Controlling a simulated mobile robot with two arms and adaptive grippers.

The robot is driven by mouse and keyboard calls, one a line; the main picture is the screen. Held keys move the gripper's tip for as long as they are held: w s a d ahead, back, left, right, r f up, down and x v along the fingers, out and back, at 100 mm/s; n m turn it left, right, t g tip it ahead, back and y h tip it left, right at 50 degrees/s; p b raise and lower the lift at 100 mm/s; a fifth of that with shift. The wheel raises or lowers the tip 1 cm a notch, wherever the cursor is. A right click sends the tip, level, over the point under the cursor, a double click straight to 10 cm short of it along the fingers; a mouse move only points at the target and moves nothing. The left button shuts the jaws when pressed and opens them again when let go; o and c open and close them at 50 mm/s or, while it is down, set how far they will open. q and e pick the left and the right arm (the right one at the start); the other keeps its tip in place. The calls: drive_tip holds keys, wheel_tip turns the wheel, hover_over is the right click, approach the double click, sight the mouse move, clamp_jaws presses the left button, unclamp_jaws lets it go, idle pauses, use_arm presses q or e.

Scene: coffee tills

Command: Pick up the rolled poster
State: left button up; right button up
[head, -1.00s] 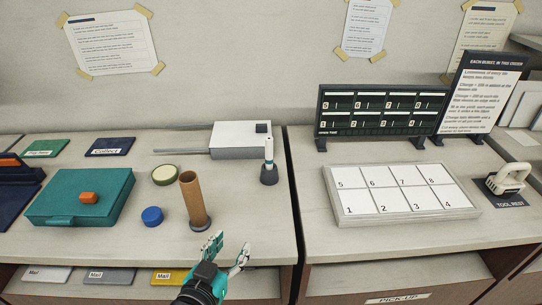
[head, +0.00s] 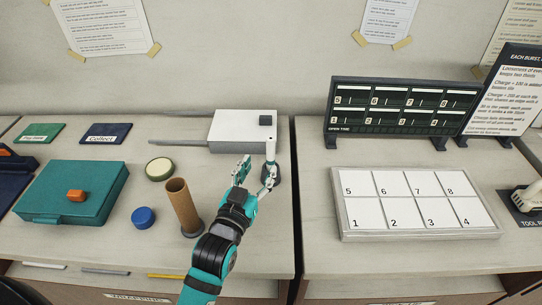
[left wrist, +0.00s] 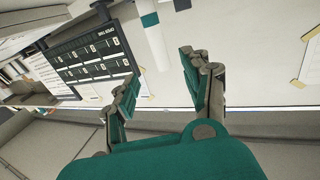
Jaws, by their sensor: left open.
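A slim white upright roll (head: 270,151), which looks like the rolled poster, stands in a dark round base (head: 278,174) near the right edge of the left counter. In the left wrist view the white roll (left wrist: 157,42) shows a teal band and lies ahead, between the lines of my fingers. My left gripper (head: 256,173) is open and empty beside the base, with its right finger overlapping the base in the head view. The open fingers also show in the left wrist view (left wrist: 158,75). I cannot tell whether they touch the roll. My right gripper is not in view.
A brown open tube (head: 182,203) stands left of my left arm. A blue disc (head: 144,217), a round cream-topped tin (head: 159,169) and a teal case (head: 75,195) are further left. A white box (head: 236,130) is behind. A numbered tray (head: 350,232) lies on the right counter.

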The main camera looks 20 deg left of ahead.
sight(269, 150)
use_arm(q)
drive_tip(key=w, duration=0.3)
drive_tip(key=shift+w, duration=0.1)
drive_tip(key=shift+w+p, duration=0.3)
drive_tip(key=shift+w, duration=0.55)
drive_tip(key=w, duration=0.2)
drive_tip(key=w+p, duration=0.1)
drive_tip(key=shift+w+f, duration=0.2)
drive_tip(key=shift+w, duration=0.15)
drive_tip(key=shift+w+f, duration=0.1)
drive_tip(key=shift+w, duration=0.25)
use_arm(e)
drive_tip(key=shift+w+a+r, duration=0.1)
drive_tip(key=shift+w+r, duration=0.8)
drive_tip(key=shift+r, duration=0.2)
use_arm(q)
drive_tip(key=shift+s+d, duration=0.1)
drive_tip(key=shift+c, duration=0.3)
clamp_jaws()
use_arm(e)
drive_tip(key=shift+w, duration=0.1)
